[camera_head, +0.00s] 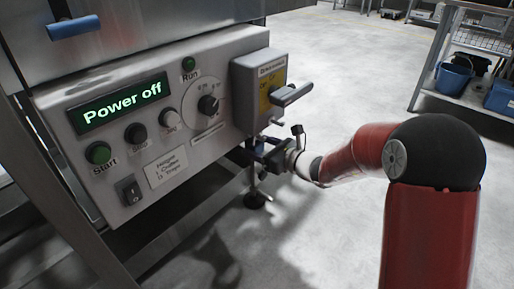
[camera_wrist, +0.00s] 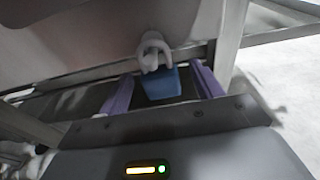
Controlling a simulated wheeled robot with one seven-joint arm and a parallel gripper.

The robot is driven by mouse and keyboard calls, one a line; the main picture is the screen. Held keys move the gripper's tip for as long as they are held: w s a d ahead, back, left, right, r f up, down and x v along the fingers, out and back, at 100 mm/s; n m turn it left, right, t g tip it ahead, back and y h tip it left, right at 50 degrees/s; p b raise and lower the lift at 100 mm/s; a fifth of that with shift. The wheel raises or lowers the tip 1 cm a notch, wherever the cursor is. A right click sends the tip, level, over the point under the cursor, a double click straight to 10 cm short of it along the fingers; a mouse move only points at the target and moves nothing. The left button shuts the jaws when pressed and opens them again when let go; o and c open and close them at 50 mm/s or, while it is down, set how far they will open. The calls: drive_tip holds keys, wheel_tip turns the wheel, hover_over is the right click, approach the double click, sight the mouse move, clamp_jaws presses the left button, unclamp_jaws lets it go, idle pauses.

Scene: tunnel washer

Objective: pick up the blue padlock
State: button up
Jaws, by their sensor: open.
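The blue padlock (camera_wrist: 162,86) shows in the wrist view, with its body hanging below a pale grey shackle or hook (camera_wrist: 153,48) at the machine. My gripper (camera_wrist: 160,72) is open. One purple finger stands to the left of the padlock and one to the right, with a gap visible on each side. In the head view my gripper (camera_head: 268,152) is just below the switch box at the right end of the control panel. The padlock cannot be made out there; my gripper and the box seem to hide it.
The control panel (camera_head: 160,190) has a display reading "Power off". The switch box (camera_head: 262,90) with a grey lever (camera_head: 291,94) sits right above my gripper. A machine leg stands below it. The floor to the right is free; a shelf with a blue bucket (camera_head: 454,76) stands far right.

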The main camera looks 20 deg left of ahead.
drive_tip(key=shift+c, duration=0.2)
drive_tip(key=c, duration=1.1)
drive_tip(key=shift+r, duration=0.15)
drive_tip(key=shift+r, duration=0.25)
drive_tip(key=v, duration=0.6)
drive_tip(key=f+p+v, duration=0.1)
drive_tip(key=v, duration=0.5)
drive_tip(key=f+v, duration=0.1)
drive_tip(key=v, duration=0.5)
drive_tip(key=shift+s+d+p, duration=0.15)
drive_tip(key=shift+s+p, duration=0.05)
drive_tip(key=shift+p, duration=0.2)
